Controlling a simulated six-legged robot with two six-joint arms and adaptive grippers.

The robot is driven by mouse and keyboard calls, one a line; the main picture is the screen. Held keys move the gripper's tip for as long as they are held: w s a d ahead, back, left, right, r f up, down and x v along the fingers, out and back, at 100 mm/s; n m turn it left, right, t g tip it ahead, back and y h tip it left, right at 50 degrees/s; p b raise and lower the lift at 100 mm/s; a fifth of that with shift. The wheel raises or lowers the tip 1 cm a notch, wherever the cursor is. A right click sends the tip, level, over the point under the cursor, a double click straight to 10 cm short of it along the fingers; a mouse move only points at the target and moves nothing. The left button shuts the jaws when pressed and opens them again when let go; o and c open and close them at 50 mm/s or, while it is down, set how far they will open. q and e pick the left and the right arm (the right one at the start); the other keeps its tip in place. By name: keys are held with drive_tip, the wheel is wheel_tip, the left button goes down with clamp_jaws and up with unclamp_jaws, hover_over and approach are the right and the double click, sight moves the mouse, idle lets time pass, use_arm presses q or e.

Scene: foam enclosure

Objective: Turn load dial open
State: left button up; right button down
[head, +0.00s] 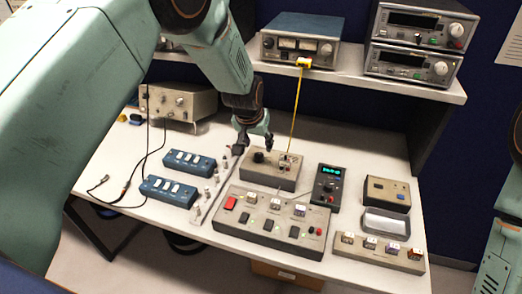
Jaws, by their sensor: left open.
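A beige box (270,176) stands near the middle of the bench, with a black round dial (259,157) on its top left. I take this as the load dial, but no label is readable. My left gripper (253,147) is open right above and behind this dial, its fingers spread to either side. I cannot tell whether a finger touches it. The dial's pointer position is too small to read. My right arm shows only at the right edge, and its gripper is out of view.
A control panel (270,233) with a red button lies in front of the box. A dark meter (327,186) with a lit display and a grey tray (386,222) stand to the right. Blue switch boxes (170,192) lie left. A yellow strap (297,105) hangs from the shelf behind.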

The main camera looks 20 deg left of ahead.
sight(259, 154)
use_arm(q)
drive_tip(key=f, duration=0.3)
drive_tip(key=shift+a+f, duration=0.15)
drive_tip(key=shift+a, duration=0.25)
drive_tip(key=w+f, duration=0.2)
drive_tip(key=f, duration=0.1)
drive_tip(key=shift+w+d, duration=0.15)
drive_tip(key=shift+d, duration=0.2)
drive_tip(key=shift+s+a+r, duration=0.25)
drive_tip(key=shift+s+r, duration=0.1)
drive_tip(key=shift+s, duration=0.15)
drive_tip(key=shift+c, duration=0.6)
drive_tip(key=shift+w+d+f, duration=0.15)
drive_tip(key=shift+w+f, duration=0.15)
drive_tip(key=shift+w, duration=0.1)
drive_tip(key=c, duration=0.5)
drive_tip(key=shift+s+r, duration=0.1)
clamp_jaws()
